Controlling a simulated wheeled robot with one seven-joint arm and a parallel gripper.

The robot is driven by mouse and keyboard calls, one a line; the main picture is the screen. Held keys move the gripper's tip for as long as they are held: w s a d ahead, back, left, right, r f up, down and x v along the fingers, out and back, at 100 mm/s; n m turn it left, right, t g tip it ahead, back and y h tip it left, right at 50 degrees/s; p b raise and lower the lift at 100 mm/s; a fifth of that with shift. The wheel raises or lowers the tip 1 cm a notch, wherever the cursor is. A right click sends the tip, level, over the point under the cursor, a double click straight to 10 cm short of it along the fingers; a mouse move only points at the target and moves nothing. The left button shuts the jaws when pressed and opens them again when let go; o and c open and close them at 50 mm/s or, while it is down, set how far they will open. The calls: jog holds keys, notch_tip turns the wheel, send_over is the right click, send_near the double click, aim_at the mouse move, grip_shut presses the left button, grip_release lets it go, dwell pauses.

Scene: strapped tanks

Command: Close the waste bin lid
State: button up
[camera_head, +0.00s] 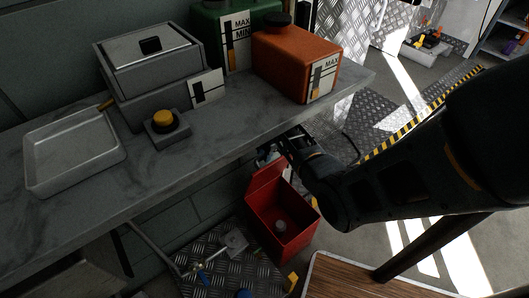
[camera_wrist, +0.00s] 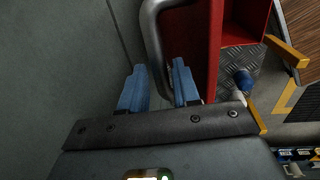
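The red waste bin (camera_head: 283,222) stands on the floor below the counter, with a small grey round thing inside. Its red lid (camera_head: 266,179) is raised at the back of the bin; the lid also shows edge-on in the wrist view (camera_wrist: 202,48). My gripper (camera_head: 270,156) is at the top of the lid, partly hidden under the counter edge. In the wrist view its blue fingers (camera_wrist: 158,88) are apart. A curved grey metal bar (camera_wrist: 154,40) beside the lid runs down between the fingers; I cannot tell whether they touch it.
The grey counter (camera_head: 215,135) overhangs close to my gripper. It bears a shallow tray (camera_head: 72,150), a lidded grey box (camera_head: 150,65), a yellow button (camera_head: 164,118), and orange (camera_head: 290,60) and green (camera_head: 212,30) tanks. A wooden surface (camera_head: 345,280) lies right of the bin.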

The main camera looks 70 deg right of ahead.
grip_shut()
jog(key=shift+a, duration=0.1)
dwell(0.3)
